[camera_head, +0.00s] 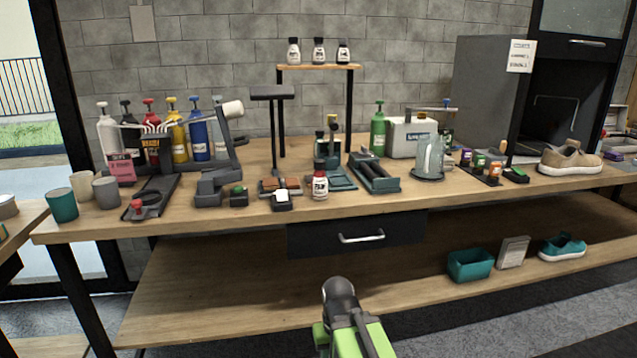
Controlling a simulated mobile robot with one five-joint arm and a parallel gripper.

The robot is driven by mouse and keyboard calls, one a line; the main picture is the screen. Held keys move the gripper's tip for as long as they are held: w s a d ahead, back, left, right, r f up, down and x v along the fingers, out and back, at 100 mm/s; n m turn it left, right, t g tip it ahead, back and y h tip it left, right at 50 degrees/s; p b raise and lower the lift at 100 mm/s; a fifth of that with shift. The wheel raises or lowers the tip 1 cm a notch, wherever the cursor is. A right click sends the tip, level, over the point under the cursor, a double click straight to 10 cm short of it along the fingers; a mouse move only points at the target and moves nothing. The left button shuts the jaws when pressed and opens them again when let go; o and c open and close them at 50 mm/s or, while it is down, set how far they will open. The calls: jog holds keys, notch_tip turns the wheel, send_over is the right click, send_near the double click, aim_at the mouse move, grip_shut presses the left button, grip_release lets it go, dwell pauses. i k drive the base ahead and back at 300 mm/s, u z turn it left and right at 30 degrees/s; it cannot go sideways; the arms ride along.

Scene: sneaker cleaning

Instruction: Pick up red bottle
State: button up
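The red bottle (151,118) stands upright at the back left of the workbench (240,226), in a row of pump bottles. It has a red pump top and a dark label, and its lower part is partly hidden by a rack with pale prongs in front. A yellow bottle (179,136) is close on its right and a black bottle (127,124) on its left. My green and dark grey arm shows at the bottom middle, well in front of the bench and far from the red bottle. I cannot make out any gripper fingers on it.
A white pump bottle (107,128) and a blue one (198,134) stand in the same row. A pink card (121,167), cups (107,192) and a dark stand (225,180) are in front.

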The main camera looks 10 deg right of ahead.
aim_at(320, 180)
jog(key=z, duration=0.2)
jog(key=k, duration=0.55)
jog(key=u, duration=1.3)
jog(key=i, duration=0.75)
jog(key=u, duration=0.1)
